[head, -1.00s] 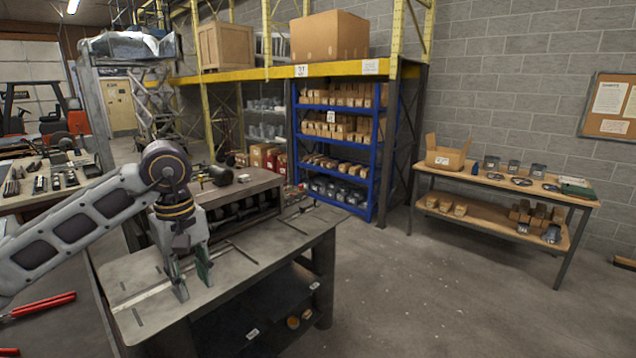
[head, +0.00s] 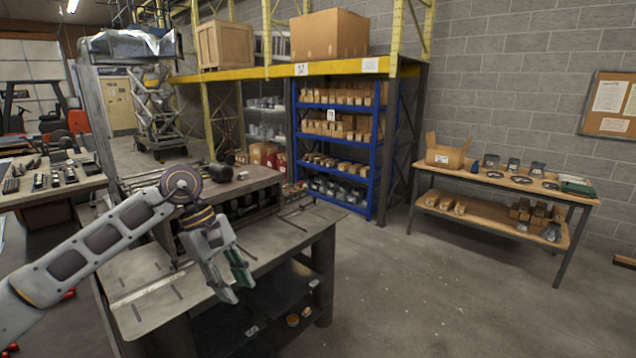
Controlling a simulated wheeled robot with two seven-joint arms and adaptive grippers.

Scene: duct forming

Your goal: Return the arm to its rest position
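My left arm comes in from the left in the head view. My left gripper (head: 241,285) points down and to the right, above the grey metal workbench (head: 150,314). Its two fingers stand apart with a gap between them. A green pad shows on the right finger. Nothing shows between the fingers. My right gripper is not in the picture.
A raised shelf unit (head: 250,180) stands at the back of the workbench. A blue rack (head: 375,160) with boxes stands behind it. A wooden table (head: 480,182) with parts stands at right. The floor (head: 430,290) between is clear.

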